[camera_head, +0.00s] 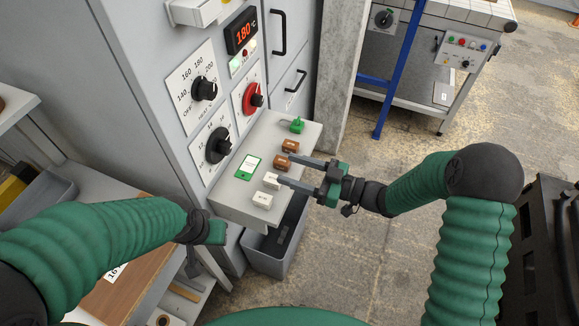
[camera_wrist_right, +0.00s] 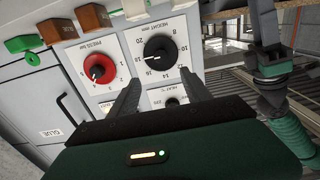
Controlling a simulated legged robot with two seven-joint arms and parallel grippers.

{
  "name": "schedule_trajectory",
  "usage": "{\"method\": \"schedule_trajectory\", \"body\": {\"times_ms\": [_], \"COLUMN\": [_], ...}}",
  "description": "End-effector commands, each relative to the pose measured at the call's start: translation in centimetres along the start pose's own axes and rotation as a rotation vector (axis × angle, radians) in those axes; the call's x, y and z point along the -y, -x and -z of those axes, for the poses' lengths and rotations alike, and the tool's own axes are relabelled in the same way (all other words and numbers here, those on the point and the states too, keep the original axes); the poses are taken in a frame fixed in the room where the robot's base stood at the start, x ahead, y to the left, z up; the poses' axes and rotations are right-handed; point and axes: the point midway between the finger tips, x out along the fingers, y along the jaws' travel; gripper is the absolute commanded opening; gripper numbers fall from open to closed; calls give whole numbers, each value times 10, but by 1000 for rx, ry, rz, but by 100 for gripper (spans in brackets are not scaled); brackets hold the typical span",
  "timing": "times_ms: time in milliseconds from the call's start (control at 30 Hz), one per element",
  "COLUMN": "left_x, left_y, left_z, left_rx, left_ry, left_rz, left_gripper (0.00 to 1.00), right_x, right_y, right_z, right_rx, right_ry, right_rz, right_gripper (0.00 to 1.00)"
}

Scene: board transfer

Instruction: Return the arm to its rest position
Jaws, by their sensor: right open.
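My right gripper (camera_head: 287,168) is open, reaching in from the right over the grey shelf (camera_head: 228,196) on the front of the grey cabinet. Its fingers are beside the brown blocks (camera_head: 290,146) and white blocks (camera_head: 263,200); I see nothing held between them. In the right wrist view the open gripper (camera_wrist_right: 161,76) points toward the cabinet's dials with an empty gap.
The cabinet carries a red dial (camera_head: 252,98), black dials (camera_head: 204,89) and a 180 °C display (camera_head: 241,31). A grey bin (camera_head: 268,262) is below. Floor right of the shelf is open.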

Motion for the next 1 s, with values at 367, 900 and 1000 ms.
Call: {"method": "schedule_trajectory", "body": {"times_ms": [367,900,1000], "left_x": [0,0,0], "left_y": [15,68,67], "left_z": [4,16,16], "left_rx": [0,0,0], "left_ry": [0,0,0], "left_rz": [0,0,0], "left_gripper": [36,36,36], "right_x": [-38,78,87], "right_y": [9,245,246], "right_z": [4,7,6], "right_rx": [196,1144,1156], "right_ry": [34,-784,-817], "right_rz": [-207,-1026,-1022], "right_gripper": [56,56,56]}}
